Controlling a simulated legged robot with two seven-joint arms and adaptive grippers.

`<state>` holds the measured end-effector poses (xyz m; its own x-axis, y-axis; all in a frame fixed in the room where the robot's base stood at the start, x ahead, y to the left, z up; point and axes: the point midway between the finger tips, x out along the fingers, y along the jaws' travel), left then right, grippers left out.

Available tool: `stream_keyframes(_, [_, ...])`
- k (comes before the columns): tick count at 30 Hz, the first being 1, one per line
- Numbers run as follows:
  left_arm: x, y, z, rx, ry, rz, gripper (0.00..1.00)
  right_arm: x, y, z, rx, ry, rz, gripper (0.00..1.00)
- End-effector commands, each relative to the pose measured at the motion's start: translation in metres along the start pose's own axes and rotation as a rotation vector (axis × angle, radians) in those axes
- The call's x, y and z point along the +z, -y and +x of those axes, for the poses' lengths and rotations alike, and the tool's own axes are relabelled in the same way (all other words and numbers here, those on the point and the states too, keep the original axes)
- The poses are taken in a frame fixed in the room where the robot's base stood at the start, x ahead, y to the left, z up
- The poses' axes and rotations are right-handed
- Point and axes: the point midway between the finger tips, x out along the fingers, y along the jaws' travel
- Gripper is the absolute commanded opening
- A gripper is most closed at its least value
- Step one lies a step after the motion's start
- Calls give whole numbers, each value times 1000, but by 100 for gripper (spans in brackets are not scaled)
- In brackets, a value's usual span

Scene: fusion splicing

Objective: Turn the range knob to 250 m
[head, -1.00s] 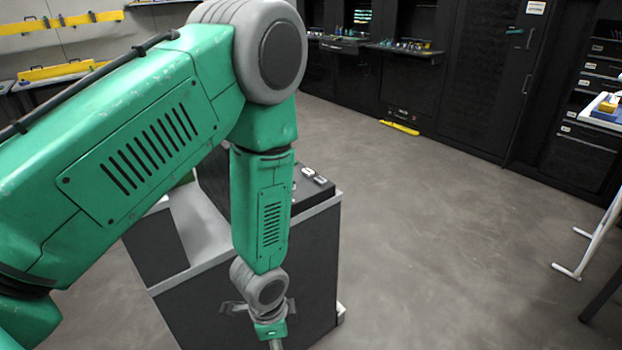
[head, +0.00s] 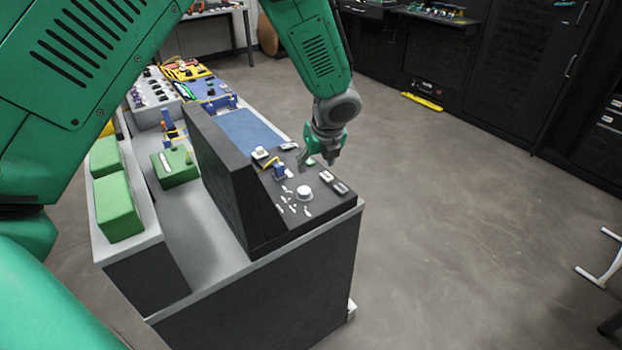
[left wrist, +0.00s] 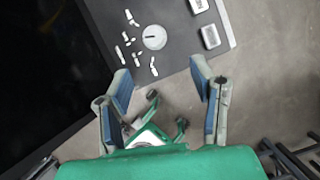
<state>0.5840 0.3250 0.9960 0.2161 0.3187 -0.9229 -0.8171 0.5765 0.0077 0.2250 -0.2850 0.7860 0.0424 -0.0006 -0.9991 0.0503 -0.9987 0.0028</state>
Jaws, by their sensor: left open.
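The range knob (head: 304,192) is a round white knob on the dark sloped panel (head: 281,222) of a black console. Small white labels lie around it, too small to read. In the left wrist view the knob (left wrist: 154,37) shows a short dark mark on its face, lying roughly across the picture. My left gripper (head: 319,162) is above the panel, on the far side of the knob and apart from it. In the left wrist view the open fingers (left wrist: 160,74) have nothing between them, and the knob lies beyond their tips. My right gripper is not in view.
White-faced modules (head: 334,182) sit beside the knob near the panel's right edge. A small blue device (head: 279,170) stands behind it. The console's upright black panel (head: 222,170) rises on the left. Green boxes (head: 118,205) stand farther left.

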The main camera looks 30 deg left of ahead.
Motion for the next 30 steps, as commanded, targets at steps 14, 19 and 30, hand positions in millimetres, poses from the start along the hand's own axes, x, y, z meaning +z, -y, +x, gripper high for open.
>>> stream_keyframes(14, [-3, 3, 94, 8, -3, 1, 51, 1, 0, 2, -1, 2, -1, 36])
stream_keyframes(19, [-1, 1, 121, 5, -3, -2, 51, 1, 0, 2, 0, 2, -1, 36])
stream_keyframes(30, [0, 1, 138, 3, -5, -2, 51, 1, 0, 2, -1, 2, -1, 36])
